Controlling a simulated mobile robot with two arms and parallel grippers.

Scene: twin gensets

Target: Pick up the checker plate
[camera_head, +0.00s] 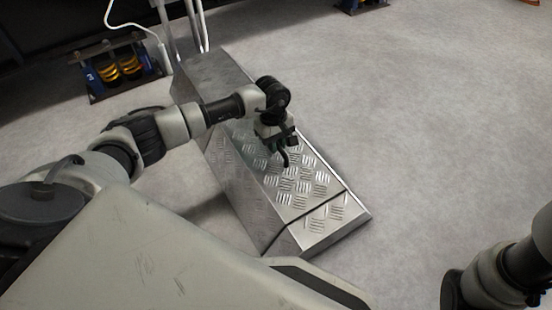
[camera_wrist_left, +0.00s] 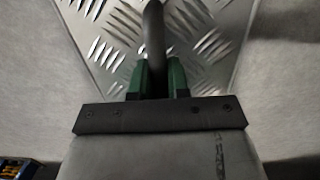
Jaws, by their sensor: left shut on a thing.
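The checker plate (camera_head: 300,183) is silver metal with a raised tread pattern. It lies on top of a long, low metal duct (camera_head: 232,185) in the middle of the head view. My left gripper (camera_head: 283,154) is over the plate, at a dark curved handle. In the left wrist view the green fingers (camera_wrist_left: 156,78) are shut on the dark handle (camera_wrist_left: 153,38), with the plate's tread (camera_wrist_left: 205,32) beyond. The handle's foot is partly hidden by the gripper. I cannot tell whether the plate is raised off the duct. My right gripper is not in view.
A dark seam (camera_head: 318,208) separates a shorter treaded section (camera_head: 325,222) at the duct's near end. Blue and yellow spring mounts (camera_head: 118,68) and white pipes (camera_head: 197,25) stand at the upper left. The grey floor (camera_head: 440,110) to the right is clear.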

